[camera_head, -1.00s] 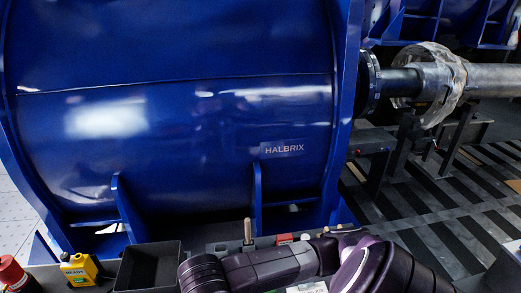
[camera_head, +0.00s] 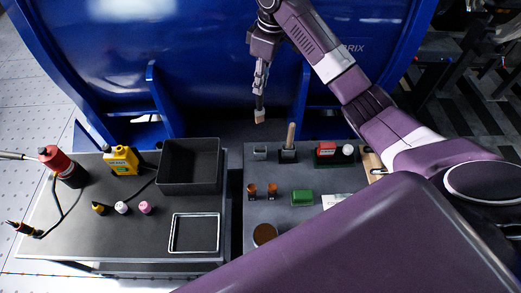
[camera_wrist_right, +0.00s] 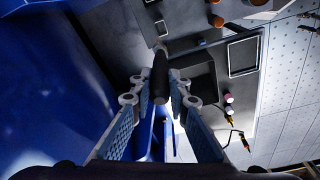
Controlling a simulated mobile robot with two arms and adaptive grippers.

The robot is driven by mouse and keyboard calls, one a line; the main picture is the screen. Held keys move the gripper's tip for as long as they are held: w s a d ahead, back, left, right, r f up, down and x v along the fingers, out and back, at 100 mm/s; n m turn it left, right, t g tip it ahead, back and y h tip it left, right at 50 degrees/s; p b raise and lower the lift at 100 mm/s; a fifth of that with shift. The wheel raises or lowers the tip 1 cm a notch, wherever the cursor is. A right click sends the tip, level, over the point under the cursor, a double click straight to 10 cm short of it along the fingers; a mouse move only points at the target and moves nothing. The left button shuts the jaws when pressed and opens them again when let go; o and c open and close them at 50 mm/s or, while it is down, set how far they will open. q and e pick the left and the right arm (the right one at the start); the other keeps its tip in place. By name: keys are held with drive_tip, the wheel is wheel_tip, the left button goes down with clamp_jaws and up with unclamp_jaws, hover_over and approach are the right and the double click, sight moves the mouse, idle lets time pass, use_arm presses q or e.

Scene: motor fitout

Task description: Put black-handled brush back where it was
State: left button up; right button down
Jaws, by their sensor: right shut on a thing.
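The black-handled brush (camera_head: 259,108) hangs from my right gripper (camera_head: 262,75), bristles pointing down, in front of the blue motor housing. It is in the air beyond the back edge of the table. In the right wrist view the black handle (camera_wrist_right: 160,78) lies between the fingers of my right gripper (camera_wrist_right: 159,88), which are shut on it. A small grey holder (camera_head: 260,153) stands at the back of the right table, below the brush and apart from it. Beside it, a dark holder (camera_head: 288,156) has an upright wooden handle (camera_head: 290,136) in it. My left gripper is not in view.
The left table (camera_head: 75,222) bears a black bin (camera_head: 190,165), a yellow bottle (camera_head: 121,160) and a metal tray (camera_head: 194,232). A gap separates the tables.

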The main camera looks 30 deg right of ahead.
drive_tip(key=p, duration=0.2)
hover_over(262, 115)
wheel_tip(262, 115, down, 8)
drive_tip(key=shift+w+a+f, duration=0.1)
drive_tip(key=shift+f, duration=0.05)
wheel_tip(262, 115, down, 6)
drive_tip(key=shift+w+f, duration=0.15)
drive_tip(key=shift+f, duration=0.4)
use_arm(q)
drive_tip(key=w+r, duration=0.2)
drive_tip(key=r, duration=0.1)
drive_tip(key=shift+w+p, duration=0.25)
drive_tip(key=shift+p, duration=0.05)
use_arm(e)
wheel_tip(262, 115, down, 4)
drive_tip(key=shift+f, duration=0.1)
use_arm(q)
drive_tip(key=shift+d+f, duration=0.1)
use_arm(e)
drive_tip(key=shift+f, duration=0.1)
